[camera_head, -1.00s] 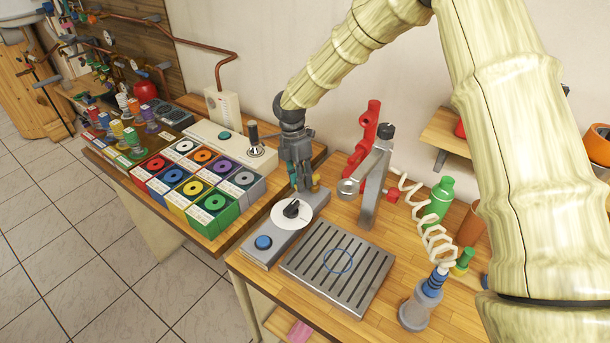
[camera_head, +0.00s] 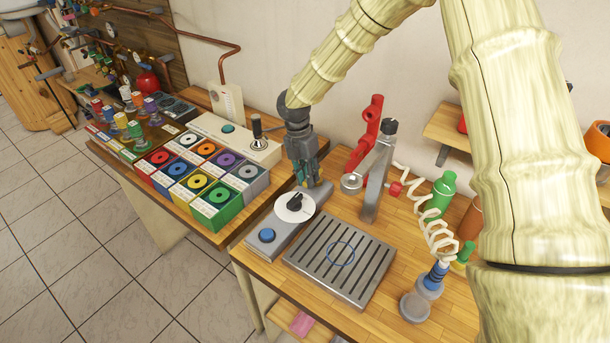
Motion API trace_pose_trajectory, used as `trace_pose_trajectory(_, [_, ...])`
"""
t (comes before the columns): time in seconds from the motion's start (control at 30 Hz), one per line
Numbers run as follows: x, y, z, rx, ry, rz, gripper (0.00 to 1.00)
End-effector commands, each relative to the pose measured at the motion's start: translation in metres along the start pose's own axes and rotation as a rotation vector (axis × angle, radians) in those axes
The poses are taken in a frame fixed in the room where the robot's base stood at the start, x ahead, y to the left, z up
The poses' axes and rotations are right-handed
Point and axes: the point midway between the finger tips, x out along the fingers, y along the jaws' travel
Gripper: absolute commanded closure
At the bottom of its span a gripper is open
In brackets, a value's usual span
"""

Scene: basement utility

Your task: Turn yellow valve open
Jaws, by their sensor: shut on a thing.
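My gripper (camera_head: 307,181) points down at the back of a grey unit (camera_head: 261,249) with a white dial and black knob (camera_head: 295,205). It is shut on a small blue-green and yellow thing (camera_head: 301,174), mostly hidden by the fingers, so I cannot tell its shape. A yellow-topped knob (camera_head: 121,121) stands among several coloured ones on the left bench. A yellow box with a dark ring (camera_head: 181,196) is in the front row of coloured boxes there. I cannot tell which yellow thing is the valve.
A slatted grey plate (camera_head: 340,268) lies right of the dial unit. A red stand (camera_head: 366,135) and a grey metal post (camera_head: 376,180) rise close right of my gripper. A coiled white hose (camera_head: 430,230) and a green bottle (camera_head: 440,192) are farther right. A gap separates the benches.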

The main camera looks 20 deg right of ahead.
Motion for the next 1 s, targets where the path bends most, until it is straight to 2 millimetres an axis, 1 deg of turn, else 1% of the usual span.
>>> trace_pose_trajectory(0.1, [0.000, 0.000, 0.000, -0.001, 0.000, -0.001, 1.00])
trace_pose_trajectory(0.13, [0.000, 0.000, 0.000, -0.001, 0.000, -0.002, 0.76])
trace_pose_trajectory(0.2, [0.000, 0.000, 0.000, -0.001, 0.000, -0.002, 0.63])
trace_pose_trajectory(0.23, [0.000, 0.000, 0.000, -0.001, 0.000, -0.002, 0.59])
trace_pose_trajectory(0.53, [-0.001, 0.000, 0.000, -0.001, 0.000, -0.001, 0.59])
trace_pose_trajectory(0.67, [-0.007, 0.001, 0.000, -0.001, -0.001, 0.000, 0.59])
trace_pose_trajectory(0.77, [-0.020, 0.001, 0.000, -0.001, -0.001, 0.001, 0.59])
trace_pose_trajectory(1.0, [-0.064, 0.001, 0.001, 0.000, -0.002, 0.001, 0.59])
